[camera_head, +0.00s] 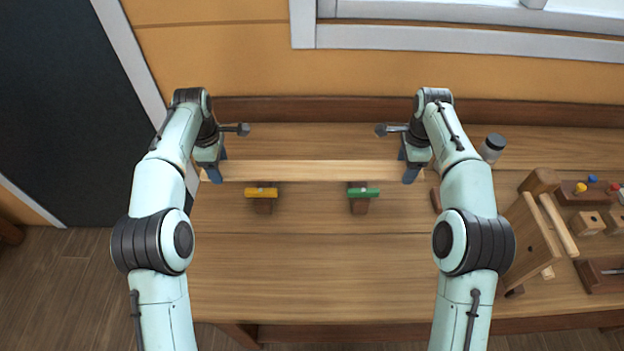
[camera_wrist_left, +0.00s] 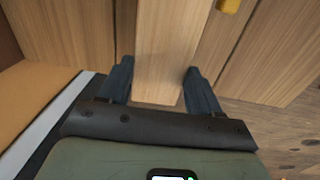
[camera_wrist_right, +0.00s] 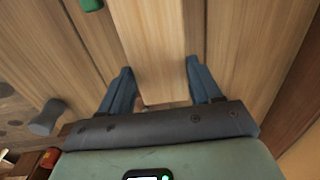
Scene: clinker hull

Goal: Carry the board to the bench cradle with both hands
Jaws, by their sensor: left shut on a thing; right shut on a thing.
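The board (camera_head: 310,171) is a long pale wooden plank. It lies level from left to right over the back part of the bench. My left gripper (camera_head: 211,174) is shut on its left end, with a finger on each long edge; the board's end also shows between the fingers in the left wrist view (camera_wrist_left: 165,60). My right gripper (camera_head: 412,174) is shut on its right end, seen too in the right wrist view (camera_wrist_right: 150,50). The cradle shows as two brown blocks, one with a yellow piece (camera_head: 261,193) and one with a green piece (camera_head: 363,193), just in front of the board.
The bench (camera_head: 310,280) is clear in front. A jar with a dark lid (camera_head: 492,147) stands right of my right gripper. A wooden stand (camera_head: 533,240) and racks with coloured pegs (camera_head: 590,190) fill the right side. A wall with a window frame (camera_head: 450,38) is behind.

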